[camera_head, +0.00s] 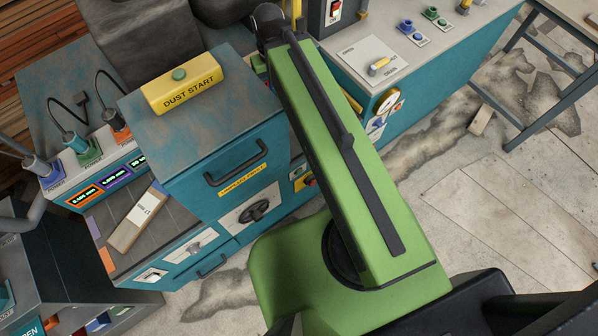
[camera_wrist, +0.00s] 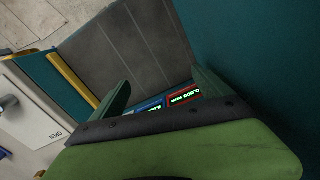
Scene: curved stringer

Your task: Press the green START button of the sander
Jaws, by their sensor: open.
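The teal sander cabinet (camera_head: 225,165) stands left of my arm in the head view, with a drawer-like handle and a hand wheel on its front. A small greenish round spot (camera_head: 297,172) sits on its front panel beside a red knob on yellow (camera_head: 310,182); no START label is readable there. A yellow box marked DUST START (camera_head: 183,88) with a green button (camera_head: 179,74) rests on top. In the wrist view my gripper (camera_wrist: 164,92) is open and empty, above a grey belt (camera_wrist: 122,48) with digital displays (camera_wrist: 184,98) beyond the fingers. No green button shows there.
A grey-topped teal bench with an OPEN plate (camera_head: 373,61) stands right of my arm. A board (camera_head: 137,216) lies on the left grey bed, near cabled plugs (camera_head: 85,148). The cracked floor at right (camera_head: 500,210) is mostly free.

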